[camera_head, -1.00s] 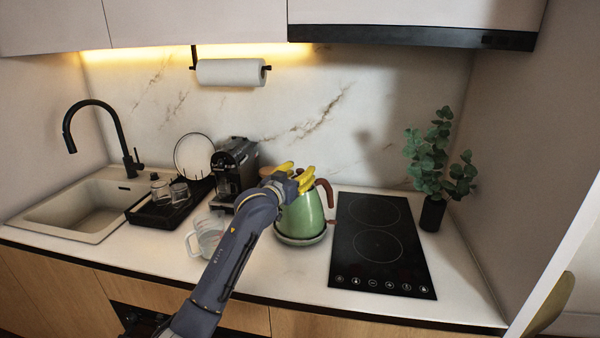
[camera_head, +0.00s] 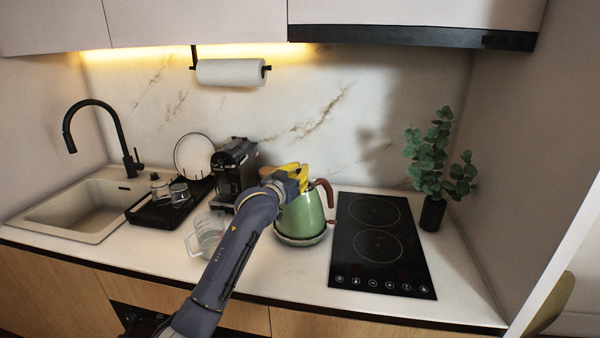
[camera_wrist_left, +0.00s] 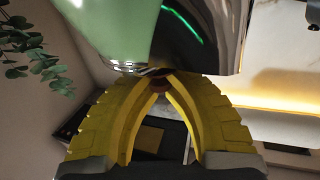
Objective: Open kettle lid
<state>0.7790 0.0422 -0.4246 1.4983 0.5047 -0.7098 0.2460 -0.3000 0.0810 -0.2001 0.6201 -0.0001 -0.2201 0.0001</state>
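The green kettle (camera_head: 303,220) stands upright on the counter, with its brown handle (camera_head: 326,190) toward the right. My left gripper (camera_head: 299,176) is over the top of the kettle, and its yellow fingers and wrist hide most of the lid. The gripper appears shut on this knob. The lid looks seated, though its edge is mostly hidden. My right gripper is not in view.
A black cooktop (camera_head: 378,245) lies right of the kettle, with a potted plant (camera_head: 433,208) beyond it. A glass pitcher (camera_head: 207,236) stands left of the kettle, partly behind my arm. A coffee machine (camera_head: 233,172), dish tray (camera_head: 170,208) and sink (camera_head: 75,212) are farther left.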

